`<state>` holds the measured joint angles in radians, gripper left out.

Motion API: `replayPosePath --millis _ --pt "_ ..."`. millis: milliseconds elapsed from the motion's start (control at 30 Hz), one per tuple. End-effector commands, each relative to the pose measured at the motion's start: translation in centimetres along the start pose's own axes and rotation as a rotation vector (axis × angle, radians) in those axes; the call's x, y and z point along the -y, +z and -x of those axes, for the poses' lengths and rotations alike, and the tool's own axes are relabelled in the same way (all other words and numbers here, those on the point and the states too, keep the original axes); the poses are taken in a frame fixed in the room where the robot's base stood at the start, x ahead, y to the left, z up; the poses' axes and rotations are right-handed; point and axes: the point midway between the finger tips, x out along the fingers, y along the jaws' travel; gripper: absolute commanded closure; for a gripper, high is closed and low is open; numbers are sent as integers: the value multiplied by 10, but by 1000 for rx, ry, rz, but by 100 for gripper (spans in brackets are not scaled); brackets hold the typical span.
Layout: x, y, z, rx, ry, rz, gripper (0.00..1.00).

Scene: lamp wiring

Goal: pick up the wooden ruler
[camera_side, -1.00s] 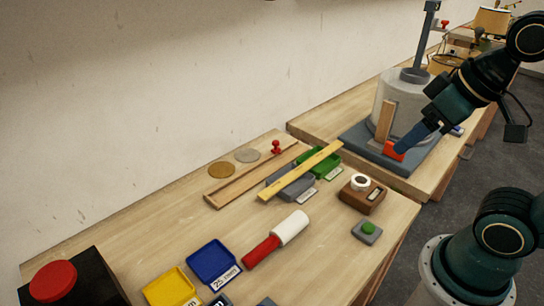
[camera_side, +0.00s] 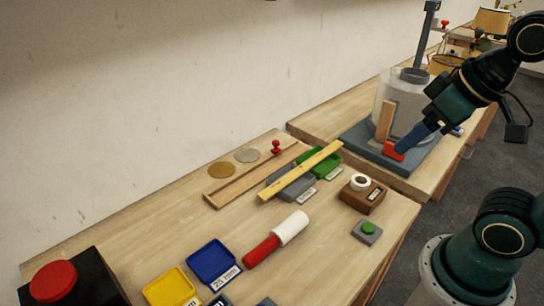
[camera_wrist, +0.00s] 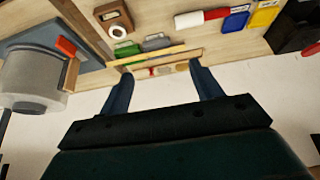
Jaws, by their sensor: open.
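The wooden ruler looks to be the long yellow strip (camera_side: 300,172) lying across a grey tray and a green tray on the near bench. In the wrist view the yellow strip (camera_wrist: 152,56) runs beyond my fingertips. My gripper (camera_side: 412,141) is high at the right in the side view, in front of the far bench and apart from the strip. In the wrist view its two blue fingers (camera_wrist: 161,72) are spread, with nothing held between them.
A brown wooden strip (camera_side: 232,188) with a red knob lies beside the ruler. A clear cylinder (camera_side: 392,92) stands on the far bench.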

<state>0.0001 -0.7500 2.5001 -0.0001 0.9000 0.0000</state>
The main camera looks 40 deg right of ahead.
Motion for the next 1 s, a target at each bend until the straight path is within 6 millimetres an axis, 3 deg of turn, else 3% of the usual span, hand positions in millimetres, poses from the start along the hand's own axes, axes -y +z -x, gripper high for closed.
replayPosePath --millis 400,467,800,1000 --pt "0 0 0 0 0 0 36" --pt "0 0 0 0 0 0 45" --pt "0 -1 0 2 0 -6 45" --pt "-1 -12 -2 22 3 -63 45"
